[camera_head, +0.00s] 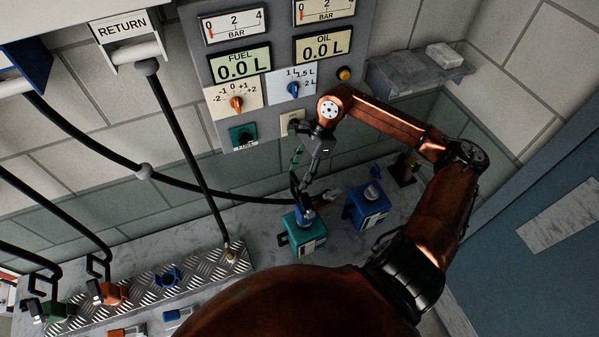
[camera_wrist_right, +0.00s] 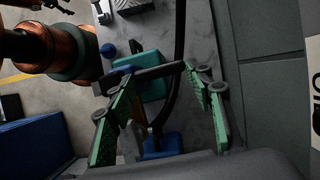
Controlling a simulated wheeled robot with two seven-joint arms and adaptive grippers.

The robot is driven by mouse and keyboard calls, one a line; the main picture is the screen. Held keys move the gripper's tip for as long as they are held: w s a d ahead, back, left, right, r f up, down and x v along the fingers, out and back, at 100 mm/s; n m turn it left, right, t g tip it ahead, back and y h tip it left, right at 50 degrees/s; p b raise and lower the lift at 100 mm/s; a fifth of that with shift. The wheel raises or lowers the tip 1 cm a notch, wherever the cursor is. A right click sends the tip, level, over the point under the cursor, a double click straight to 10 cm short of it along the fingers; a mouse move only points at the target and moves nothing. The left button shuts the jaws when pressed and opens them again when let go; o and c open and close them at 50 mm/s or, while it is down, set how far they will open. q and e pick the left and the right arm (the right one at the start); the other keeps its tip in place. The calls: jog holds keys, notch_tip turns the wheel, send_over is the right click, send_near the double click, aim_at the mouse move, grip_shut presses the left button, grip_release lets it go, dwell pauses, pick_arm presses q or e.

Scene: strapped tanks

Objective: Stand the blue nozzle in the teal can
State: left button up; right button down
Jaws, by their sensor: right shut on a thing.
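The teal can (camera_head: 302,238) stands on the grey bench, with a white label on its side. The blue nozzle (camera_head: 304,214) is upright over the top of the can, its dark grip rising between my fingers. I cannot tell how deep its spout sits, as the can's opening is hidden. My right gripper (camera_head: 303,180) reaches down from above and is shut on the nozzle. In the right wrist view the green-padded fingers (camera_wrist_right: 160,78) flank the dark grip, with the teal can (camera_wrist_right: 152,88) behind. My left gripper is not in view.
A blue can (camera_head: 368,208) stands just right of the teal can. A black hose (camera_head: 235,196) runs in from the left. A ridged metal plate (camera_head: 205,283) carries holders at left. The control panel (camera_head: 270,62) and wall rise close behind.

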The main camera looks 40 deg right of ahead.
jog(key=shift+f, duration=0.3)
jog(key=c, duration=0.9)
grip_release()
jog(key=shift+f, duration=0.1)
jog(key=v, duration=1.2)
